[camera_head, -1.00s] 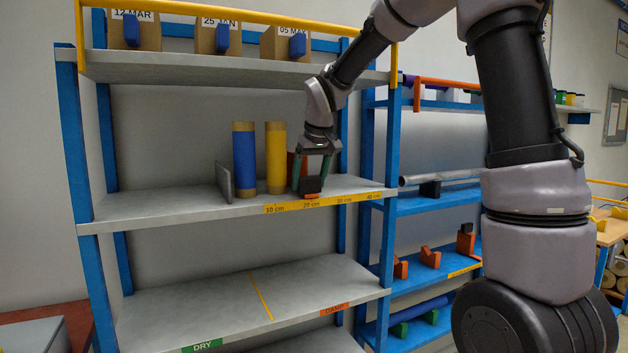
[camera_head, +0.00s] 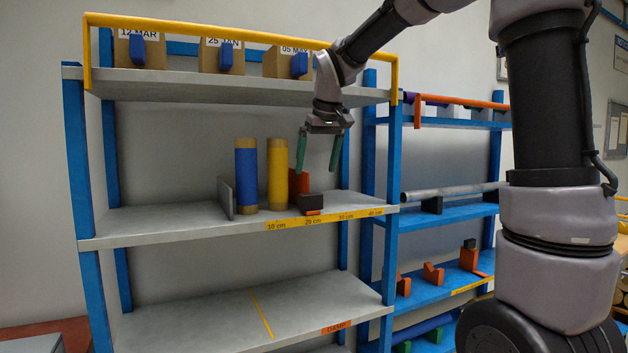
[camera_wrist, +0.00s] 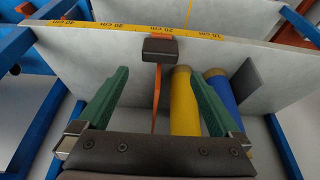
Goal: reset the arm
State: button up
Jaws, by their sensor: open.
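My gripper (camera_head: 320,152) is open and empty, with green fingers pointing down above the middle shelf. It hangs over an orange holder with a dark block (camera_head: 311,201) at the shelf's front edge and does not touch it. In the wrist view, my open fingers (camera_wrist: 158,98) stand on either side of the orange upright (camera_wrist: 157,88), with the dark block (camera_wrist: 160,50) beyond them. My arm reaches in from the upper right.
A yellow roll (camera_head: 277,173), a blue roll (camera_head: 246,175) and a grey plate (camera_head: 226,198) stand left of the holder. A yellow rail (camera_head: 240,20) fronts the top shelf. The right part of the middle shelf (camera_head: 360,200) is clear. A second blue rack (camera_head: 450,213) stands to the right.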

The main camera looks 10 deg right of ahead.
jog(key=shift+s+r, duration=0.2)
jog(key=shift+r, duration=0.25)
jog(key=s+d+f+m+t, duration=0.1)
jog(key=s+d+f+m, duration=0.1)
jog(key=s+d+m, duration=0.2)
jog(key=s+d+f+m+t, duration=0.2)
jog(key=s+d, duration=0.8)
jog(key=s, duration=0.8)
jog(key=shift+s+f+m+y, duration=0.2)
jog(key=shift+m+y, duration=0.1)
jog(key=shift+m, duration=0.6)
